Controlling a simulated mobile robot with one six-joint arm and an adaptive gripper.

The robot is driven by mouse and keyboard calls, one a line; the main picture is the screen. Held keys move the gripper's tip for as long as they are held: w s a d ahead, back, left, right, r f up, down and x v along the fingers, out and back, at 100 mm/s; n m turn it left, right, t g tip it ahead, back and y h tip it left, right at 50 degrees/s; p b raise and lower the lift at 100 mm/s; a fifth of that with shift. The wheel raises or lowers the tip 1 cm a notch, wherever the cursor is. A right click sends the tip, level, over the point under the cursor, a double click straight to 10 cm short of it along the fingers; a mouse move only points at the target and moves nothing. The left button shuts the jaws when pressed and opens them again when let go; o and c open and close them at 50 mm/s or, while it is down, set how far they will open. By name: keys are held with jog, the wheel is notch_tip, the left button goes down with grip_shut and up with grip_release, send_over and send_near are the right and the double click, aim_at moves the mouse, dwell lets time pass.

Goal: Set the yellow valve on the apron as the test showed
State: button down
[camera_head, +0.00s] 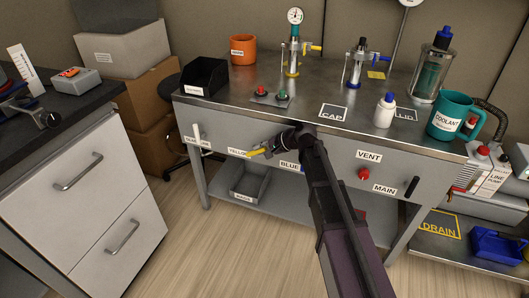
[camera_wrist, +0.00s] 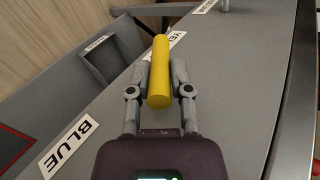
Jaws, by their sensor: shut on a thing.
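The yellow valve's handle (camera_head: 256,153) sticks out from the grey front apron (camera_head: 335,160) of the bench, beside a label reading YELLOW (camera_head: 238,153). In the wrist view the yellow handle (camera_wrist: 159,75) is a thick bar between the two fingers of my gripper (camera_wrist: 162,72). My gripper (camera_head: 268,148) is shut on it, at the apron. The valve's pivot is hidden. Another label, BLUE (camera_head: 289,166), is just right of the gripper and also shows in the wrist view (camera_wrist: 68,145). The blue valve is mostly hidden by my arm.
On the bench top are two gauge-like fittings (camera_head: 293,45), a button box (camera_head: 271,97), a white bottle (camera_head: 385,112) and a teal coolant jug (camera_head: 455,117). A red knob (camera_head: 364,174) and black lever (camera_head: 412,187) sit right on the apron. A grey bin (camera_head: 250,183) is below.

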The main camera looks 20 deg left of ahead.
jog(key=shift+s, duration=0.2)
jog(key=c, duration=0.5)
grip_release()
jog(key=shift+c, duration=0.2)
jog(key=shift+w, duration=0.1)
